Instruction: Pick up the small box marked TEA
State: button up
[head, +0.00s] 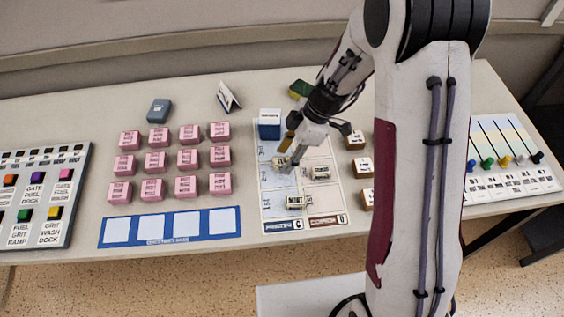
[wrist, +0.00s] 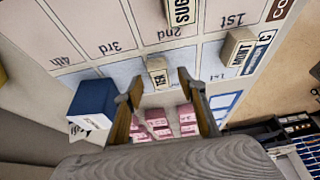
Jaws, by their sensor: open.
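The small pale box marked TEA (wrist: 158,76) stands on the printed sheet in the wrist view, in its light blue column. My gripper (wrist: 160,82) is open, with one finger on each side of the TEA box in that view. I cannot tell whether either finger touches it. In the head view my gripper (head: 284,151) is low over the left column of the sheet, and a small box beneath it is partly hidden.
The sheet (head: 272,214) also holds a SUGAR-marked box (wrist: 182,12) and another small box (wrist: 237,52). A blue box (head: 269,124) stands close by at the back. Pink blocks (head: 187,158) fill the left; wooden blocks (head: 355,141) stand right.

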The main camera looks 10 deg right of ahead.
jog(key=shift+x, duration=0.75)
jog(key=c, duration=1)
